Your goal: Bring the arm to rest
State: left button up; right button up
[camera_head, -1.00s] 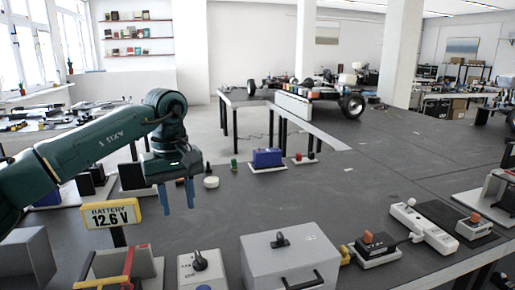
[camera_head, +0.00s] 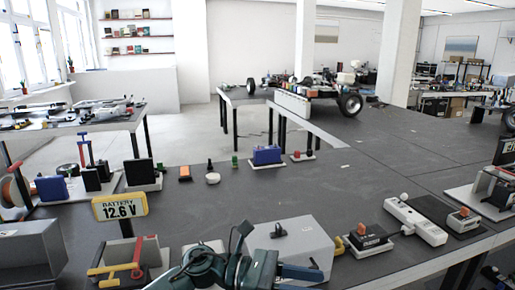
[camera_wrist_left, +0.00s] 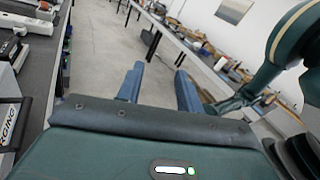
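My left arm (camera_head: 205,268) shows low at the bottom centre of the head view, dark green and folded close to me. Its left gripper (camera_head: 300,272) points right in front of the grey box (camera_head: 300,240), with a blue finger showing; whether it touches the box is unclear. In the left wrist view the two blue fingers of the left gripper (camera_wrist_left: 160,88) stand apart with nothing between them. A green arm link (camera_wrist_left: 290,50) shows at the right of that view; no right gripper can be made out.
The dark bench holds a yellow battery sign (camera_head: 120,205), a red-and-yellow clamp piece (camera_head: 130,262), a white power strip (camera_head: 415,220) and an orange-topped switch (camera_head: 362,238). A wheeled chassis (camera_head: 310,95) stands at the back. The middle of the bench is clear.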

pick_arm(q)
jog(key=a+f+m+t+y+p, duration=0.1)
jog(key=a+f+m+t+y, duration=0.55)
jog(key=m, duration=1.05)
jog(key=a+f+m+t+y, duration=0.1)
jog(key=a+f+m+t, duration=0.45)
jog(key=m+t, duration=1)
jog(key=s+a+f+n+g+y+p, duration=0.1)
jog(key=s+a+f+n+g+y, duration=0.5)
jog(key=s+a+f+n, duration=0.4)
notch_tip(320, 180, down, 3)
jog(key=s+n+g, duration=0.1)
jog(key=s, duration=0.1)
jog(key=shift+s+a+r+g+y, duration=0.15)
jog(key=shift+s+a+g+y, duration=0.15)
jog(key=shift+s+a+y, duration=0.05)
jog(key=shift+n, duration=0.25)
jog(key=shift+c, duration=0.4)
